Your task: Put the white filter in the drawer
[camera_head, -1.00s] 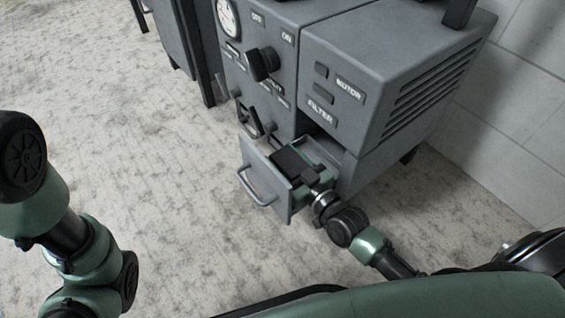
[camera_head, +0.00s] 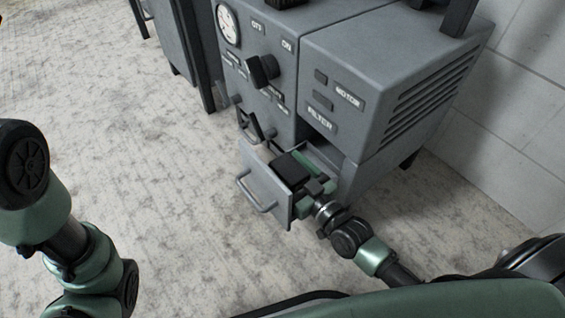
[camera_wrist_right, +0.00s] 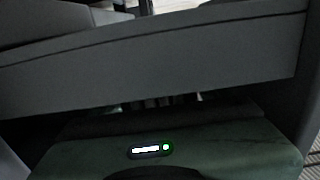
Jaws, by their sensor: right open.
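The drawer (camera_head: 266,188) is pulled out of the grey machine below the FILTER label, with a bar handle on its front. My right gripper (camera_head: 296,167) is at the open drawer, over or inside it. It is open. Its fingertips are hard to make out in the head view. In the right wrist view, the gripper's dark green body with a small green light fills the bottom, below a grey panel; the fingers are mostly hidden. I cannot make out the white filter in any view. My left arm shows at the left edge, but its gripper is out of view.
The grey machine (camera_head: 375,75) stands against a white block wall (camera_head: 525,110), with a black knob (camera_head: 263,69) and a gauge (camera_head: 228,24) on its front. Another grey cabinet (camera_head: 172,35) stands to its left. The pale floor (camera_head: 150,150) in front is clear.

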